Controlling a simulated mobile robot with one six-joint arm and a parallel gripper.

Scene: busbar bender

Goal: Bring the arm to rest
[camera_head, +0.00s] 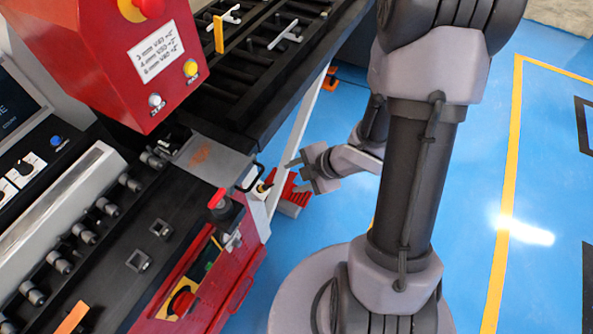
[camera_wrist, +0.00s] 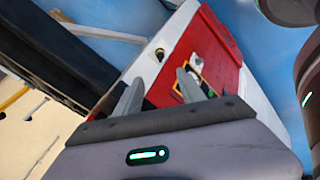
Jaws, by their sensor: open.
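My gripper (camera_head: 300,170) shows in the head view near the middle, partly in front of the lower right side of the bending machine. In the wrist view its two fingers (camera_wrist: 158,93) stand apart with nothing between them. The gripper is open and empty. In the head view my arm rises from its base at lower right and bends over, with the wrist low beside the machine. In the wrist view the machine's red side panel (camera_wrist: 225,62) fills the space beyond the fingers; I cannot tell the exact gap to it.
The red control box (camera_head: 120,70) and dark machine bed (camera_head: 250,90) stand at left and top. Blue floor (camera_head: 545,130) with a yellow line (camera_head: 513,170) is open at right.

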